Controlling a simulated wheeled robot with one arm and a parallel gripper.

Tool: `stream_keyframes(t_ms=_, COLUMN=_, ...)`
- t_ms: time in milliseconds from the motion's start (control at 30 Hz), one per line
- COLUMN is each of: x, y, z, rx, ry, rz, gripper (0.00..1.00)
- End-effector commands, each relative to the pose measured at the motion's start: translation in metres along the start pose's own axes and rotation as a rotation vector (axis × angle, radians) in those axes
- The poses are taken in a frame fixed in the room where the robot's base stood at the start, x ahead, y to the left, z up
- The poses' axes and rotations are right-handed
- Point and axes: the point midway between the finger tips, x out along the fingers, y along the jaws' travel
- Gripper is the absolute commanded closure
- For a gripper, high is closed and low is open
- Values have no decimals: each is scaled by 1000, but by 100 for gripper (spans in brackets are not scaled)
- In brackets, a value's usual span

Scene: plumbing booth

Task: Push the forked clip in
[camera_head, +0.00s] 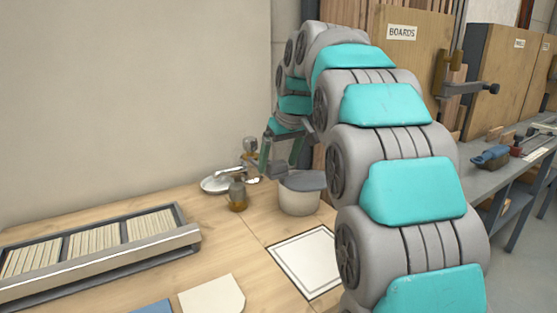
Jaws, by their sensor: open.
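My gripper (279,160) is at the end of my arm, pointing down near the back of the wooden bench. Its two greenish fingers are apart. I cannot make out anything between them. A small metal fitting (250,146) shows just left of the fingers, partly overlapped by them. I cannot make out the forked clip; it is too small or hidden behind the gripper or other items. I cannot tell whether the fingers touch anything.
A white dish (214,184), an amber bottle (237,194) and a pale tub with a grey lid (299,200) stand close around the gripper. A divided tray of wooden strips (186,236) lies at left. A framed white square (309,262) lies in front. The wall is behind.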

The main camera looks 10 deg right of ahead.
Motion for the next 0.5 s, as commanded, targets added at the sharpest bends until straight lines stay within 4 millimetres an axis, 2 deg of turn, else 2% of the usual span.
stream_keyframes(t_ms=267, x=2, y=0, z=0, rx=0, ry=0, rz=0, gripper=7)
stream_keyframes(t_ms=500, x=2, y=0, z=0, rx=0, ry=0, rz=0, gripper=32)
